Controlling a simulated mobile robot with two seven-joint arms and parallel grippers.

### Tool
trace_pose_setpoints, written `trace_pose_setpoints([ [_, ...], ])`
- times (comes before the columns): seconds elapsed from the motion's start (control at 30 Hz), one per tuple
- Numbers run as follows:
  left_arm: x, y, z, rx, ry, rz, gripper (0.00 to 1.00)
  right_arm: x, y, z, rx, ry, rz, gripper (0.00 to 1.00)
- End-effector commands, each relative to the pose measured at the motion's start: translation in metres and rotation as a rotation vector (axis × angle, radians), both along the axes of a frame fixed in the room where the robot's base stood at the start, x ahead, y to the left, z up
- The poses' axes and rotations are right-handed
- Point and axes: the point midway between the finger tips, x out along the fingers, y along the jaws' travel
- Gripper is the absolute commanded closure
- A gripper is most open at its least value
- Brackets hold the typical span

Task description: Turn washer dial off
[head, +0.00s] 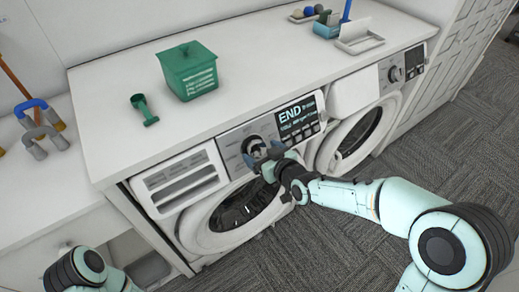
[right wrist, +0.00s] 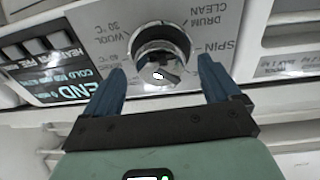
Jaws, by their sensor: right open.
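The washer (head: 206,228) is the left of two white front-loaders under a white counter. Its round dial (head: 253,144) is on the grey control panel, beside a display (head: 298,118) reading END. In the right wrist view the silver dial (right wrist: 161,62) sits between and beyond the blue fingertips, with a gap on both sides. My right gripper (head: 262,157) is in front of the dial, open and empty; it also shows in the right wrist view (right wrist: 163,82). Part of the dial is hidden behind the fingers in the head view. My left arm shows at bottom left, its gripper out of view.
A second machine (head: 362,130) stands to the right. On the counter (head: 260,60) are a green box (head: 188,72), a green scoop (head: 143,110) and trays (head: 358,42) at the back. The detergent drawer (head: 180,182) is left of the dial. Grey carpet lies in front.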

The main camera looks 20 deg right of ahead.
Motion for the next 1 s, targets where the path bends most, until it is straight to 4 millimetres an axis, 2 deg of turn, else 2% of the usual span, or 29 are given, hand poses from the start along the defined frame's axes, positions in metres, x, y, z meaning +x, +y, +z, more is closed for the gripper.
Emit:
trace_pose_setpoints([
  [0.2,-0.001,0.0,0.001,0.0,0.002,0.0,1.0,0.017,0.005,-0.007,0.001,0.0,-0.001,0.1],
  [0.5,-0.001,0.0,0.001,0.0,0.003,0.0,1.0,0.019,0.005,-0.008,0.001,0.0,-0.001,0.1],
  [0.53,-0.001,0.0,0.001,0.0,0.003,0.0,1.0,0.019,0.005,-0.008,0.001,0.0,-0.001,0.13],
  [0.7,-0.001,0.0,0.001,0.0,0.003,-0.001,1.0,0.019,0.005,-0.008,0.001,0.0,-0.001,0.66],
  [1.0,0.0,0.0,-0.002,0.0,0.0,0.0,1.0,0.018,0.006,-0.009,0.023,0.008,-0.012,0.66],
])
